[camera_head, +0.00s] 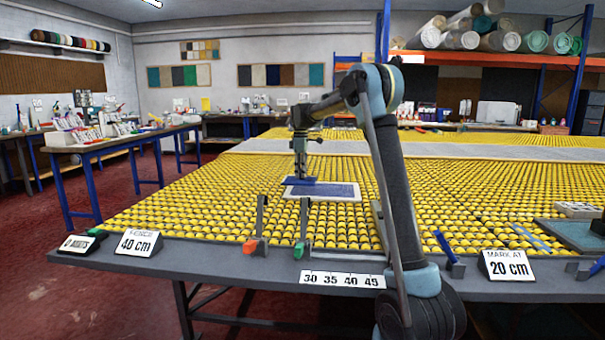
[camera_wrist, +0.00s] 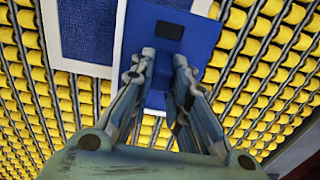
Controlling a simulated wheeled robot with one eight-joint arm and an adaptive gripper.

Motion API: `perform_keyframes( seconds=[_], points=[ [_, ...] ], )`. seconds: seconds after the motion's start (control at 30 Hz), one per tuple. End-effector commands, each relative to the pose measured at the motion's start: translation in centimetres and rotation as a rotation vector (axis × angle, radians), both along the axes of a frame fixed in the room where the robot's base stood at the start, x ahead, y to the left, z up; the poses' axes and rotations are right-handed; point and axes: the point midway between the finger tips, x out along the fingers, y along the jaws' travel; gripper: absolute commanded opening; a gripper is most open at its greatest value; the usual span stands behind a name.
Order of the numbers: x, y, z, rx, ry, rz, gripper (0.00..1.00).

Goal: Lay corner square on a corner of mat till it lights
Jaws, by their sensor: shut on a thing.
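The mat (camera_head: 338,190) is a small blue rectangle with a pale border. It lies on the yellow roller table, and part of it shows at the left of the wrist view (camera_wrist: 88,30). The corner square (camera_wrist: 200,35) is a brighter blue piece with a dark, unlit-looking patch. In the head view the corner square (camera_head: 300,181) is at the mat's left end, under my gripper (camera_head: 300,176). In the wrist view my gripper (camera_wrist: 165,65) is shut on the square's near part. I cannot tell whether the square touches the mat or sits exactly on its corner.
Yellow rollers (camera_head: 190,205) spread clear around the mat. An orange-footed upright (camera_head: 260,226) and a green-footed upright (camera_head: 304,222) stand at the table's front edge. A number strip (camera_head: 343,280) and a 40 cm sign (camera_head: 138,243) are on that edge.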

Motion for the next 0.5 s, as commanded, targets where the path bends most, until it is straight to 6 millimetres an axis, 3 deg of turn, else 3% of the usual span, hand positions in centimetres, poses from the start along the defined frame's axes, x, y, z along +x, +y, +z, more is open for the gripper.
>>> perform_keyframes(
  seconds=[0.5],
  points=[
    [0.0,0.0,-3.4,0.0,0.0,0.0,0.0]
  ],
)
